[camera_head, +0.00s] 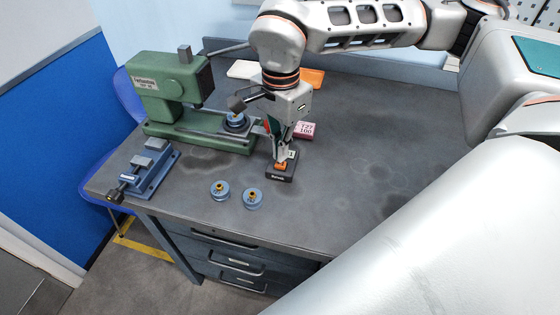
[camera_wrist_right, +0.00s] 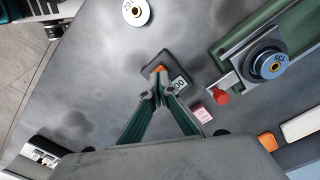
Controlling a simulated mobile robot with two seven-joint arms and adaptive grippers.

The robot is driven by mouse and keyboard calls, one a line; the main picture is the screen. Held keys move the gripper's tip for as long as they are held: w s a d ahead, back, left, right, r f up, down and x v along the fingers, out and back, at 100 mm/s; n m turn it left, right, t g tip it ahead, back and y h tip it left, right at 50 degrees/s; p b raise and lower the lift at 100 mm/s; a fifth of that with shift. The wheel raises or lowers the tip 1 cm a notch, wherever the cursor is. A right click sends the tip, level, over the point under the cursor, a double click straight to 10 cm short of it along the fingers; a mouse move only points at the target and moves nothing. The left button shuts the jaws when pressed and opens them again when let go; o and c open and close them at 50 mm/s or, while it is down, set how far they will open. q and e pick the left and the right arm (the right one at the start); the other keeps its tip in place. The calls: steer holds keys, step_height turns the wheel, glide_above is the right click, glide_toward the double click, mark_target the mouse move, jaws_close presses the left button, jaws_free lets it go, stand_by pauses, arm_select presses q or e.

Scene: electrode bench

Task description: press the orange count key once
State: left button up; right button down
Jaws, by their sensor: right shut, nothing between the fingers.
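A small dark counter (camera_head: 280,178) stands on the grey bench; it also shows in the right wrist view (camera_wrist_right: 180,62). Its orange count key (camera_head: 281,167) is partly hidden behind my fingertips, and it shows in the right wrist view (camera_wrist_right: 156,71) just beyond them. A pale display (camera_wrist_right: 180,84) sits beside the key. My right gripper (camera_head: 281,160) is shut and empty, pointing down over the counter, with its tips (camera_wrist_right: 160,95) close to the key. I cannot tell whether they touch it. My left gripper is not in view.
A green press (camera_head: 165,85) stands at the back left, with a blue vise (camera_head: 150,168) before it. A pink box (camera_head: 304,130) stands behind the counter. The bench (camera_head: 370,175) is clear to the right.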

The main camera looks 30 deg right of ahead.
mark_target(280, 164)
steer(key=shift+f+b, duration=0.55)
steer(key=shift+f, duration=0.6)
stand_by(0.5)
steer(key=shift+r, duration=0.1)
steer(key=shift+r+p, duration=2.4)
steer(key=shift+r, duration=0.6)
steer(key=shift+f, duration=0.1)
steer(key=shift+s+a, duration=0.1)
